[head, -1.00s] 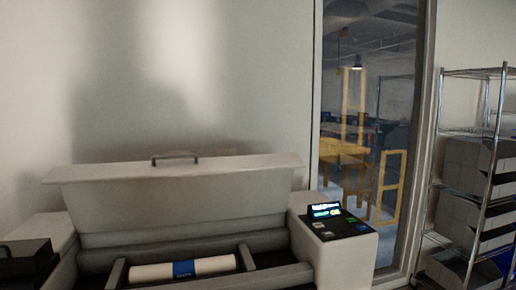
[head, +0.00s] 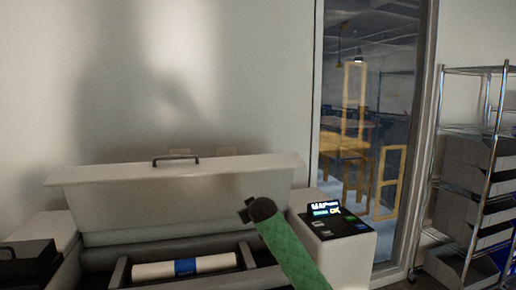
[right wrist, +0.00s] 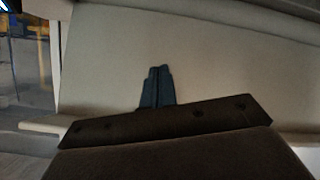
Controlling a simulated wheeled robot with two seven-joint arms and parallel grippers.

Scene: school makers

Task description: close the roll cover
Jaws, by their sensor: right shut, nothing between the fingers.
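The roll cover (head: 180,195) of the large-format printer stands raised, its light panel tilted up behind the roll bay. Its dark handle (head: 176,157) sits on the top edge. Below it lies a white roll (head: 212,264) with a blue band, in the open bay. My right gripper (head: 244,212) is in front of the cover's right part, at the end of a green arm. In the right wrist view its two fingers (right wrist: 157,86) are together and empty, with the pale cover surface behind them. Whether they touch the cover is unclear. My left gripper is out of view.
The control panel (head: 334,222) with a lit screen is right of the bay. A dark box (head: 28,262) is at the far left. A wire shelf rack (head: 478,180) stands at the right beside a glass panel (head: 365,130). A wall is behind the printer.

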